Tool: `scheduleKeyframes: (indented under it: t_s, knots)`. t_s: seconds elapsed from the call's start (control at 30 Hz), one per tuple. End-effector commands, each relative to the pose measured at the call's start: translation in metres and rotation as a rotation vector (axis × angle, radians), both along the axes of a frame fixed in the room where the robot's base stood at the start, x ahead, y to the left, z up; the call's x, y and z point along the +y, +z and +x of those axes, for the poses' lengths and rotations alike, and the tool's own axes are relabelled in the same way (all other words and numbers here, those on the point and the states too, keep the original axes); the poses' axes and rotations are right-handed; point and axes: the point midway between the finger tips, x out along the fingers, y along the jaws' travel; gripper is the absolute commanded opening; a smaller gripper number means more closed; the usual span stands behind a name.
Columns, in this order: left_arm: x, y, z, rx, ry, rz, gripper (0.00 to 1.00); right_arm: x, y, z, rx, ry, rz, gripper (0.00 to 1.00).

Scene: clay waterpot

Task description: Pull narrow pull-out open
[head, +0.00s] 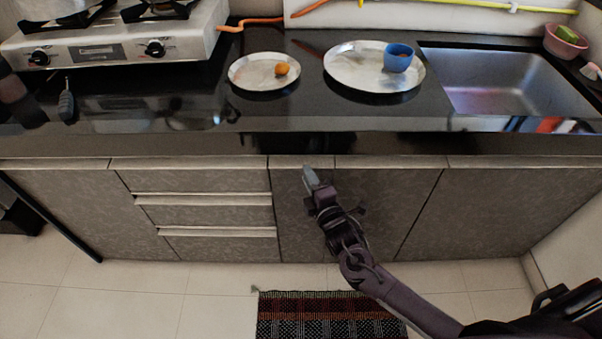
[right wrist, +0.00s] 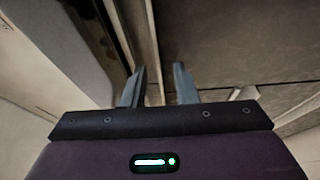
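The narrow pull-out (head: 292,215) is the slim grey patterned front in the head view, between the drawer stack and the wider cabinet doors. Its front looks flush with its neighbours, so it appears closed. My right gripper (head: 310,178) is at the top of this front, just under the pale top strip (head: 295,162). In the right wrist view, the right gripper's two fingers (right wrist: 160,88) stand apart with a gap between them. A pale panel edge (right wrist: 154,45) runs down toward that gap. I cannot tell whether the fingers touch it. My left gripper is not in view.
Three drawers (head: 205,210) are left of the pull-out. The black counter (head: 260,120) overhangs above, with a stove (head: 110,45), two plates and a sink (head: 510,82). A patterned mat (head: 325,312) lies on the floor in front; the tiled floor to its left is clear.

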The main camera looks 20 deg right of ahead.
Motion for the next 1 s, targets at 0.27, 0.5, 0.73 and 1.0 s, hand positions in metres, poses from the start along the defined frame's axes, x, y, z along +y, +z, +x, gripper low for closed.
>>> scheduleKeyframes:
  t_s: [0.27,0.5,0.73,1.0]
  knots:
    - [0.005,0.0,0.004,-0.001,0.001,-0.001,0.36,0.008,0.0,0.028,0.002,0.003,0.001,0.27]
    - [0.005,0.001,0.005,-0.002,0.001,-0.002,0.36,0.006,-0.001,0.03,0.003,0.003,0.004,0.27]
    - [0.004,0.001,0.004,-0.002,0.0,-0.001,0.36,0.008,0.0,0.03,0.003,0.003,0.001,0.02]
    - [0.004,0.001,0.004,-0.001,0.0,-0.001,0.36,0.009,0.001,0.03,0.002,0.004,0.002,0.0]
